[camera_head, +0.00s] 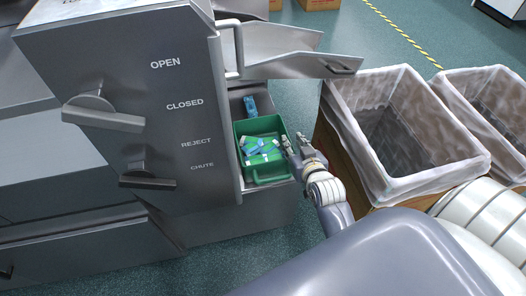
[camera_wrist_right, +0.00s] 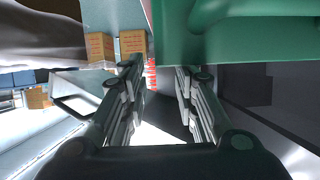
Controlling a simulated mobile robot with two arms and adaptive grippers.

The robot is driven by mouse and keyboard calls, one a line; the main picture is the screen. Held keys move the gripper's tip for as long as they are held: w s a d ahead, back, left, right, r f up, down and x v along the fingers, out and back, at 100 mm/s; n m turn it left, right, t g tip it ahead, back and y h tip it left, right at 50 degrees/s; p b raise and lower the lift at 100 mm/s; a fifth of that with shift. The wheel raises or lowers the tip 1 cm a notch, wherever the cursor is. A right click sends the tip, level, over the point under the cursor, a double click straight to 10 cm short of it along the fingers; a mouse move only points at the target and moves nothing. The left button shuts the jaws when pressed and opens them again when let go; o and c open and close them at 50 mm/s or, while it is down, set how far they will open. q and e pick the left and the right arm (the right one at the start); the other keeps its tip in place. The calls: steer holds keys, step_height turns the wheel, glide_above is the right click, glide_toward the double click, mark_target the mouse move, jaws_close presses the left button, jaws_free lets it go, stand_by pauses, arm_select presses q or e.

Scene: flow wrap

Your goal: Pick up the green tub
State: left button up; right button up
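The green tub (camera_head: 264,126) sits in the grey metal reject chute of the machine. Several blue-and-white wrapped packs (camera_head: 260,149) lie inside it. It has a handle on its near side. My right gripper (camera_head: 297,146) is at the tub's right side, close to its rim. In the right wrist view, the gripper's two fingers (camera_wrist_right: 157,76) are apart with nothing between them, and the tub (camera_wrist_right: 240,40) fills the upper right, above the right finger. I cannot tell whether a finger touches the tub. My left gripper is not in view.
A blue pack (camera_head: 250,105) lies in the chute behind the tub. An open metal flap (camera_head: 300,66) stands above the chute. A lined bin (camera_head: 352,117) is close to the right of my right gripper, with another lined bin (camera_head: 487,103) beyond. Cardboard boxes (camera_wrist_right: 102,46) show in the wrist view.

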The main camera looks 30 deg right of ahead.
mark_target(289, 138)
steer(key=b+x, duration=0.1)
steer(key=x, duration=0.3)
steer(key=shift+w+d+f, duration=0.1)
steer(key=shift+w+f, duration=0.05)
steer(key=shift+w, duration=0.15)
steer(key=shift+w+d+f, duration=0.15)
steer(key=shift+w, duration=0.45)
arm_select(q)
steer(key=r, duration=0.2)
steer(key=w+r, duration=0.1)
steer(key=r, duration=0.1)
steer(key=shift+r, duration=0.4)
arm_select(e)
jaws_close()
